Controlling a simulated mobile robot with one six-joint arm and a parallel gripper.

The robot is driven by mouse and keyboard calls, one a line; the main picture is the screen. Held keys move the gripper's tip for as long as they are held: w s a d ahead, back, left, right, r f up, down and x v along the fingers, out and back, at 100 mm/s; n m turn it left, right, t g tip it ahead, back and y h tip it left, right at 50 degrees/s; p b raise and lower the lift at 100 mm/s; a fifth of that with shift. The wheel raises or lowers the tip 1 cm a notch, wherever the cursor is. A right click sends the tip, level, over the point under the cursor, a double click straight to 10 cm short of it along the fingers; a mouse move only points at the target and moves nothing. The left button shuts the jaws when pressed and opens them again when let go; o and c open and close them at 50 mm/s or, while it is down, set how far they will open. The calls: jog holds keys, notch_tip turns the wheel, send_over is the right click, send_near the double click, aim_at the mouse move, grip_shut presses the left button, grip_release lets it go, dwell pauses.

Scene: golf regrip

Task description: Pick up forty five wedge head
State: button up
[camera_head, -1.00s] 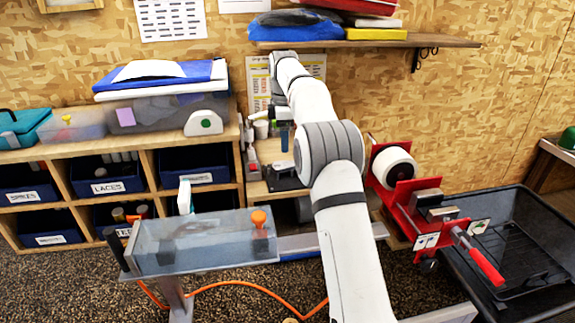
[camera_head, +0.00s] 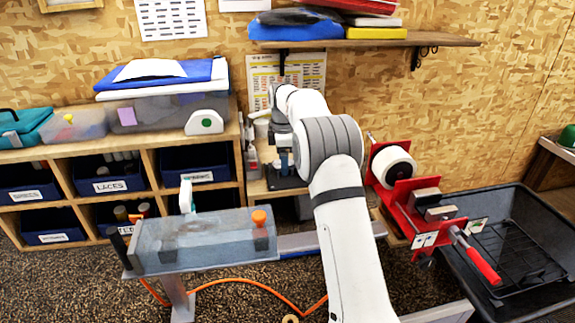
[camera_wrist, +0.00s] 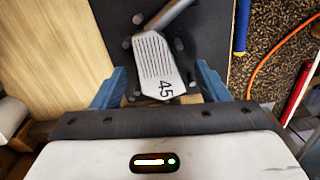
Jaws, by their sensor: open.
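The forty five wedge head (camera_wrist: 160,66) is a silver grooved club head marked "45" in the wrist view. It lies on a dark board (camera_wrist: 100,20) with several round pegs around it. My gripper (camera_wrist: 160,85) is open, with one blue finger on either side of the wedge head's marked end. I cannot tell whether the fingers touch it. In the head view my arm reaches to the low bench at the back, and the dark board (camera_head: 287,179) shows there in part; the wedge head is hidden.
A spray bottle (camera_head: 252,160) stands left of the board. A red vise-like stand (camera_head: 405,205) is to the right, beside a black bin (camera_head: 515,190). A clear tank (camera_head: 205,240) is in front on the left, with a blue-handled rod (camera_wrist: 241,25) near the board.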

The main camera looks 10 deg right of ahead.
jog(key=shift+c, duration=0.3)
jog(key=shift+r, duration=0.1)
jog(key=c, duration=1)
notch_tip(320, 180, up, 10)
jog(key=shift+b, duration=0.4)
